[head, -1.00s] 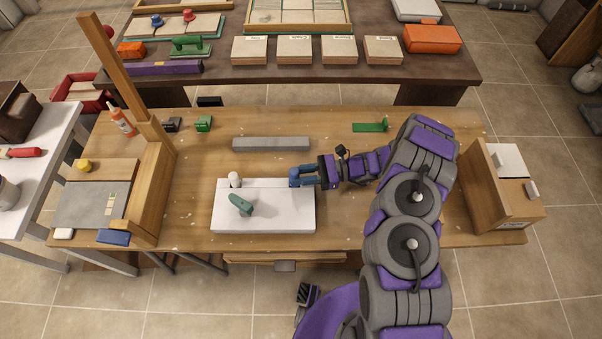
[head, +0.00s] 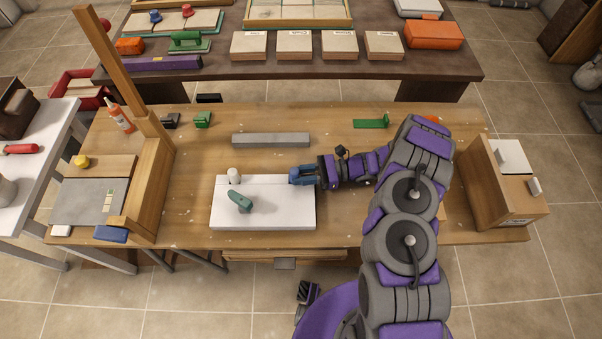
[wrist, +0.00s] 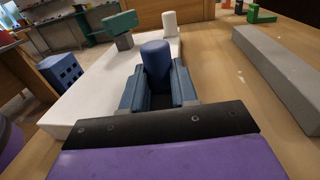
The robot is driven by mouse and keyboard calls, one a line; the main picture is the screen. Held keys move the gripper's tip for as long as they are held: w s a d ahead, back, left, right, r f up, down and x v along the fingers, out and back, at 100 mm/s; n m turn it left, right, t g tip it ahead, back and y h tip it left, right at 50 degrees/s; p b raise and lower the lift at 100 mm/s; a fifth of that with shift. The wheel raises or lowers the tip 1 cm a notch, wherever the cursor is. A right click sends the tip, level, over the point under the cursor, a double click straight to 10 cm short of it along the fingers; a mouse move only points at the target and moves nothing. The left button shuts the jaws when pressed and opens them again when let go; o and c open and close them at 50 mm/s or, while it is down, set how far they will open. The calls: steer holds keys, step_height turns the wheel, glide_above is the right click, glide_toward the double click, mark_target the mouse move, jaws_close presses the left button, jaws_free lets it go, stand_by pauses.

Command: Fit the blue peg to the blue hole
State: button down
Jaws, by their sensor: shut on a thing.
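A blue peg (wrist: 157,62) stands up between the blue-grey fingers of my gripper (wrist: 158,88), which is shut on it. In the head view my gripper (head: 305,176) is at the upper right edge of the white board (head: 270,215). The peg's lower end is hidden by the fingers, so I cannot tell whether it touches the board. A green piece (head: 240,201) on a grey stem and a white peg (head: 234,175) stand on the board. I cannot make out a blue hole in either view.
A grey bar (head: 271,140) lies behind the board. A blue block (head: 111,235) with openings is at the table's left; it also shows in the wrist view (wrist: 62,72). A wooden box (head: 500,195) stands at the right. The table beyond the bar is mostly clear.

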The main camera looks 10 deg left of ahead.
steer(key=c, duration=0.8)
jaws_free()
step_height(320, 180, up, 4)
steer(key=p, duration=0.2)
steer(key=shift+r+p, duration=0.15)
steer(key=shift+p, duration=0.15)
steer(key=shift+r+p, duration=0.1)
steer(key=shift+p, duration=0.35)
step_height(320, 180, up, 5)
steer(key=p, duration=0.2)
steer(key=w+d+r+n+t+h+p, duration=0.1)
steer(key=w+d+r+n+h, duration=0.1)
steer(key=d+r+n+h, duration=0.2)
steer(key=w+d+r+n+t+h+p, duration=0.1)
steer(key=w+d+r+n+t+h, duration=0.1)
steer(key=d+r+n+h, duration=0.2)
steer(key=w+d+r+n+t+h+p, duration=0.1)
steer(key=d+r+n+h, duration=0.3)
steer(key=d+h, duration=0.4)
steer(key=shift+w+d+n+t+h, duration=0.15)
steer(key=shift+w+d, duration=0.15)
steer(key=shift+d, duration=0.6)
steer(key=shift+w+d+n+t+h, duration=0.1)
steer(key=shift+w+d+t, duration=0.15)
steer(key=shift+d, duration=0.6)
steer(key=shift+w+d+n+t+h, duration=0.1)
steer(key=shift+w+d, duration=0.2)
steer(key=shift+d, duration=0.6)
